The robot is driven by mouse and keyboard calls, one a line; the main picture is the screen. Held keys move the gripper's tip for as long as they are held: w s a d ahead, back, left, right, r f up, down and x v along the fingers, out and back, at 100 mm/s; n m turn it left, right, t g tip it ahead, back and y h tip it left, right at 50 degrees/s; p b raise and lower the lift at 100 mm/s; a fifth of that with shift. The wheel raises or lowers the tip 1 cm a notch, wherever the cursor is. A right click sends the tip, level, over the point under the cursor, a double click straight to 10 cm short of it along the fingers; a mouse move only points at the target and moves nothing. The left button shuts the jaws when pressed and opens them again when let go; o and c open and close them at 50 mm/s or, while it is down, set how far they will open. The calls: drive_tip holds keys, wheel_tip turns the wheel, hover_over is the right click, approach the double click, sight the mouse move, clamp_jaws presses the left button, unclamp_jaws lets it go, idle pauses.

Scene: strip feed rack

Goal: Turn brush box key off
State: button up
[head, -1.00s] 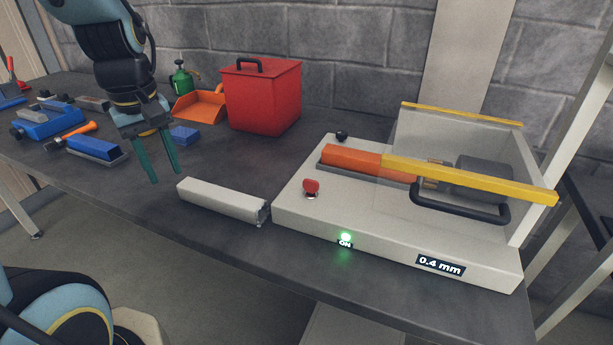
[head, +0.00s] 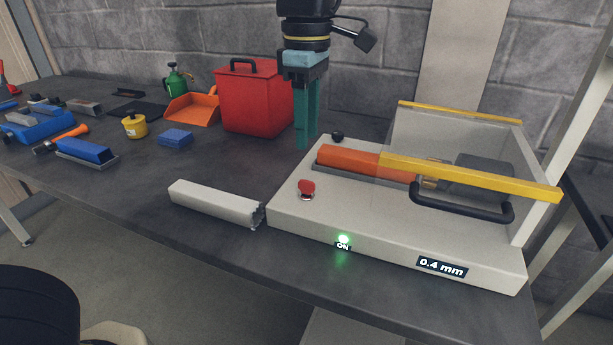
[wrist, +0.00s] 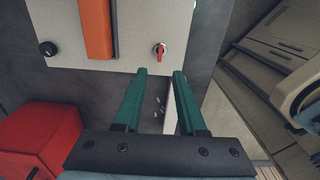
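The brush box (head: 400,240) is a pale unit on the bench with a green lamp (head: 344,239) lit above an "ON" label. A red key (head: 307,189) on a silver base sits on its top near the left end; in the wrist view the key (wrist: 160,52) lies just beyond my fingertips. A black knob (head: 338,136) is at the box's back left corner, also in the wrist view (wrist: 47,48). My gripper (head: 306,146) points down near the back left of the box, apart from the key. Its green fingers (wrist: 160,72) are open with nothing between them.
An orange strip (head: 347,160) runs under a yellow-edged clear guard with a black handle (head: 462,210). A red bin (head: 255,98) stands behind my gripper's left. A metal profile (head: 212,200) lies left of the box. Tools and a yellow pot (head: 135,126) fill the left bench.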

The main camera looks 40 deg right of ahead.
sight(307, 181)
wheel_tip(307, 181, down, 10)
idle(0.4)
drive_tip(key=shift+c, duration=0.2)
clamp_jaws()
